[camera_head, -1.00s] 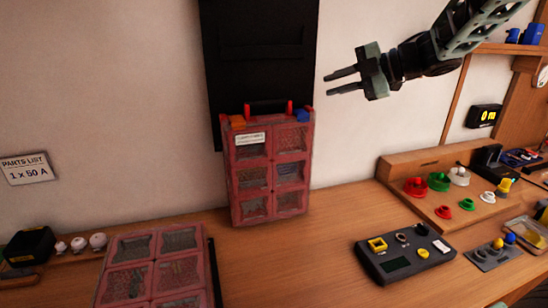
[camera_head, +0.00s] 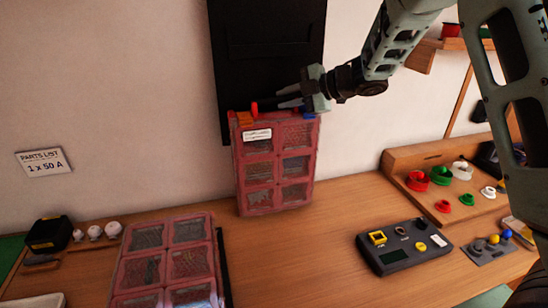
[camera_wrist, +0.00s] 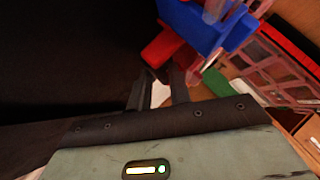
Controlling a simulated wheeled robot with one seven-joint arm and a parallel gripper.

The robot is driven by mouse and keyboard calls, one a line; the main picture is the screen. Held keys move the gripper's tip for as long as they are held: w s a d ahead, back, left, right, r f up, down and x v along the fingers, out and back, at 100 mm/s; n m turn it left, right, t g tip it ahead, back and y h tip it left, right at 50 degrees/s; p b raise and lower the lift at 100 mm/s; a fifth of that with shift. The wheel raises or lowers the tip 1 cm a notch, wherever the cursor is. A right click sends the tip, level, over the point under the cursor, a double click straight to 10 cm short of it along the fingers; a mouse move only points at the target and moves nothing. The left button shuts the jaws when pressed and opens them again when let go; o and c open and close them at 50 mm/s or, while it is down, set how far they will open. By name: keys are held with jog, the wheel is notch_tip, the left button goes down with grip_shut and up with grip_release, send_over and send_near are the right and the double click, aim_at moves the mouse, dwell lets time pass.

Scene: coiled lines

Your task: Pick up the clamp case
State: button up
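The clamp case is most likely the upright red case (camera_head: 275,170) with clear windows, a white label and a top handle, standing on the bench against the wall. Its red handle bracket (camera_head: 254,107), orange latch (camera_head: 245,119) and blue latch (camera_head: 309,116) show on top. My gripper (camera_head: 284,99) is at the handle, coming from the right and covering most of it. In the wrist view my two dark fingers (camera_wrist: 160,92) stand apart with a gap between them. The blue latch (camera_wrist: 230,30) and a red bracket (camera_wrist: 163,47) lie just beyond. I cannot tell whether the fingers touch the handle.
A second red case (camera_head: 168,262) lies flat at front left. A dark control box (camera_head: 403,246) and a wooden rack (camera_head: 425,180) with coloured rings are on the right. A black panel (camera_head: 266,50) is on the wall behind the upright case. The bench middle is clear.

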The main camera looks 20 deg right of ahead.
jog(key=shift+x, duration=1.35)
jog(key=shift+r, duration=0.1)
grip_shut()
jog(key=shift+r, duration=0.2)
jog(key=shift+r, duration=0.1)
